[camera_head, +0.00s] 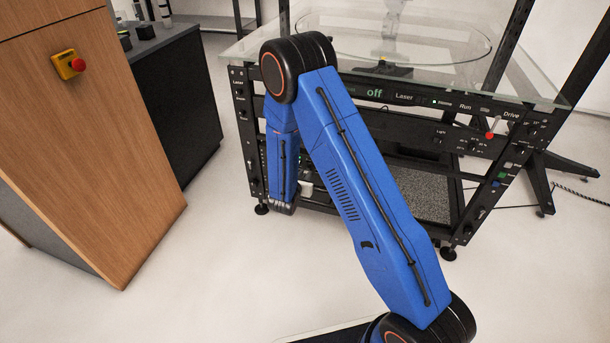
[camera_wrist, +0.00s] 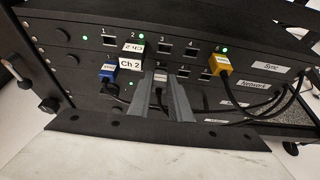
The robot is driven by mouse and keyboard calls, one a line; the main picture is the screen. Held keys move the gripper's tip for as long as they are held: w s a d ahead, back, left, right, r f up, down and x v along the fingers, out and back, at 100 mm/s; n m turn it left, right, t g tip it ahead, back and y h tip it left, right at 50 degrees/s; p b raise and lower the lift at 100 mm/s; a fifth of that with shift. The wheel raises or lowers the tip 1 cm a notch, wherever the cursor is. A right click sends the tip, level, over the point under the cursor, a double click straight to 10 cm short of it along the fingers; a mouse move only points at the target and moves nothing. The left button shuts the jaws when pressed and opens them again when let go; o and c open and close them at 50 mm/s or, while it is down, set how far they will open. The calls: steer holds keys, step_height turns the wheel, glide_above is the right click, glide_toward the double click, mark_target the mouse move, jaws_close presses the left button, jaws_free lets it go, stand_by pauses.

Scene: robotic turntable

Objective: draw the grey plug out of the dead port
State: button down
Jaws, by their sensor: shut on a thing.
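In the wrist view my gripper (camera_wrist: 160,92) has its two grey fingers on either side of a grey plug (camera_wrist: 160,77) and is shut on it. The plug is at the port row of the second unit (camera_wrist: 92,83), with a dark cable running down between the fingers. I cannot tell whether the plug is fully seated or partly out. The port behind it is hidden by the plug. In the head view my blue arm reaches down in front of the rack, and the plug does not show clearly.
A blue plug (camera_wrist: 107,72) sits to the left and a yellow plug (camera_wrist: 220,65) to the right, with cables hanging. The top unit (camera_wrist: 185,38) has several numbered ports. A glass top (camera_head: 350,68) covers the rack.

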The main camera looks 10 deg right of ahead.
steer(key=shift+s+a, duration=0.45)
steer(key=shift+s, duration=0.3)
steer(key=shift+s+a, duration=0.4)
steer(key=shift+s, duration=0.35)
